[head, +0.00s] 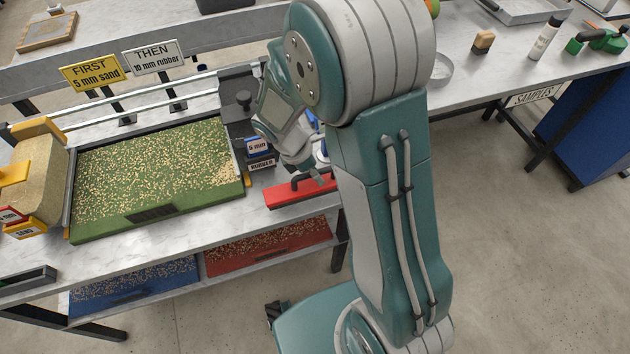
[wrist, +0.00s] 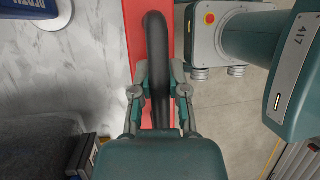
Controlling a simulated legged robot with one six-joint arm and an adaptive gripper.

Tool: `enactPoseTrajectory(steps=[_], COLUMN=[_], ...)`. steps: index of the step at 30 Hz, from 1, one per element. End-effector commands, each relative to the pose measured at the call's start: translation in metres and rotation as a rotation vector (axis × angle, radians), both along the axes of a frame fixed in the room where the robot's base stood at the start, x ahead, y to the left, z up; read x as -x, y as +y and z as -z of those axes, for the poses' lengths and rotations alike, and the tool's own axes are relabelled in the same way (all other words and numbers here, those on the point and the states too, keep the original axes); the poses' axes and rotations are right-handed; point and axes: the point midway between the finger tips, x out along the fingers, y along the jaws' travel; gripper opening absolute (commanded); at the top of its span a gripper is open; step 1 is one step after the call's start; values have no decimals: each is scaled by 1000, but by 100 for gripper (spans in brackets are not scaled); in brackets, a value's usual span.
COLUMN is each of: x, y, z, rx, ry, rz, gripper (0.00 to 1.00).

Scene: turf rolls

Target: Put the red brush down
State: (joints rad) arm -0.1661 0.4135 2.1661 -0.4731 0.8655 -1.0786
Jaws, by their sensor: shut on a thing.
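The red brush (head: 288,194) is a long red block with a black arched handle, at the front right edge of the workbench in the head view. My gripper (head: 312,174) is above it, partly hidden by my own arm. In the wrist view my gripper (wrist: 159,78) has its two fingers closed on either side of the black handle, with the red block of the brush (wrist: 134,30) below. The brush looks level and lies at or just over the bench top (head: 200,222); I cannot tell whether it touches. Its right end is hidden behind my arm.
A green turf tray (head: 150,216) with scattered grains is left of the brush. Blue (head: 135,285) and red (head: 265,255) trays sit on the shelf below. The bench's front edge is close.

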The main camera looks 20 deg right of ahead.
Motion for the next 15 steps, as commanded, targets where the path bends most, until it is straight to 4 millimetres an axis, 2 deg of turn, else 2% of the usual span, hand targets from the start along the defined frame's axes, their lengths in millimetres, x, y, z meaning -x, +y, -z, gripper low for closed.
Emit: enactPoseTrajectory(steps=[2, 6, 15], x=[-3, -3, -3], y=[-4, 2, 2], z=[12, 32, 36], rx=[3, 8, 7], ry=[5, 4, 1], rz=[3, -1, 0], gripper=[0, 0, 0])
